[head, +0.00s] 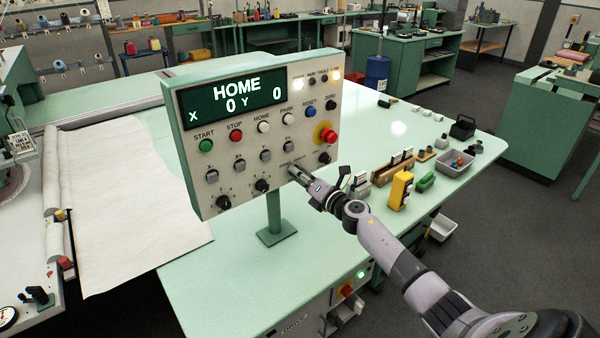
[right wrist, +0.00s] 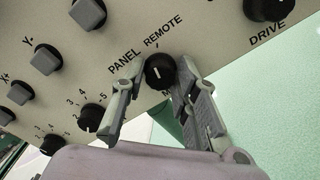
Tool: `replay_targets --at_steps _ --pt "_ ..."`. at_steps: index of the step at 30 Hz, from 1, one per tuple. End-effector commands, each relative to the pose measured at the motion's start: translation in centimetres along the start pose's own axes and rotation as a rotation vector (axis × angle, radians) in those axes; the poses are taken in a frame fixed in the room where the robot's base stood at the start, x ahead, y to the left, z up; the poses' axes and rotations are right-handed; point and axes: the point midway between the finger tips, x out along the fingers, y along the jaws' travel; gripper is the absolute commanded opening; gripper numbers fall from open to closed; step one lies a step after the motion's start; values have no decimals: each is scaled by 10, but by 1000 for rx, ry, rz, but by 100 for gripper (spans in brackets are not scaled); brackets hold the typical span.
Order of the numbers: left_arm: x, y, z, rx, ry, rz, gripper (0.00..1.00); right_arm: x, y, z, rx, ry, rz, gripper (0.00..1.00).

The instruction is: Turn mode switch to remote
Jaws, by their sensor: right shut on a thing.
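The control panel (head: 222,172) stands on a post over the green table in the head view, its display reading HOME, X 0, Y 0. The mode switch (right wrist: 159,70) is a small black knob with a white mark, under the words PANEL and REMOTE in the right wrist view. My right gripper (head: 294,172) is at the panel's lower right, and in the right wrist view its fingers (right wrist: 158,85) are shut on the knob from both sides. The lower label is partly hidden by a finger. Which word the mark points at is hard to tell. My left gripper is not in view.
The drive knob (right wrist: 268,5) and the other selector knob (right wrist: 92,117) flank the switch. A red stop button (head: 328,136) sits above my right gripper. A yellow device (head: 401,190) and small parts lie on the table at right. White cloth (head: 130,200) lies at left.

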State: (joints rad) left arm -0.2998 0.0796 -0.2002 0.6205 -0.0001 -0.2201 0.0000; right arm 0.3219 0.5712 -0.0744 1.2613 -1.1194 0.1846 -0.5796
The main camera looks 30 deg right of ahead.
Motion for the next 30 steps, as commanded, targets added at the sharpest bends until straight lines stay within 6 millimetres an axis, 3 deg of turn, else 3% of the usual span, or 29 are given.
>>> replay_targets --at_steps 15,30 --pt "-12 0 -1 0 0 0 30 0 -1 0 315 -1 -2 0" --pt "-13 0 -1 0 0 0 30 0 -1 0 364 -1 -2 0"
